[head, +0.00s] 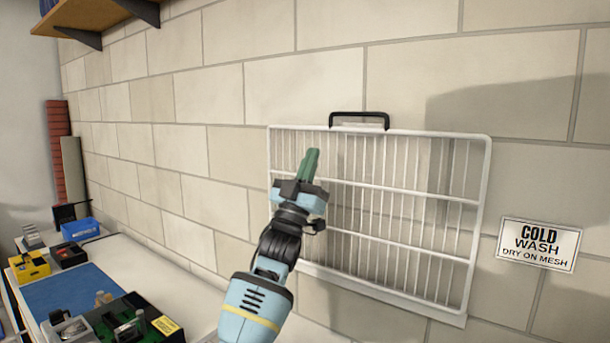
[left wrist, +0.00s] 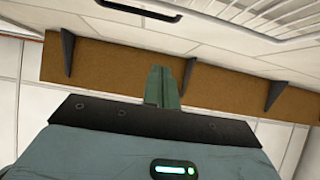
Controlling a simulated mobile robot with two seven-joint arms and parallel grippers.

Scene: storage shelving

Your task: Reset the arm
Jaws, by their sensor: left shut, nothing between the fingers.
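My left arm reaches up in the middle of the head view, with its left gripper (head: 312,155) pointing upward. Its green fingers are shut together and nothing shows between them. The gripper stands in front of the left part of a white wire rack (head: 415,195) on the wall and covers some of it. I cannot tell whether it touches the rack. In the left wrist view the shut fingers (left wrist: 161,75) point toward the underside of a brown shelf (left wrist: 110,60). My right gripper is not in view.
A sign (head: 539,244) hangs right of the rack. At lower left, a table (head: 120,255) bears a blue bin (head: 80,229), a yellow box (head: 29,267), a blue mat (head: 65,293) and a dark tray (head: 165,327). A wooden shelf (head: 75,14) is at upper left.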

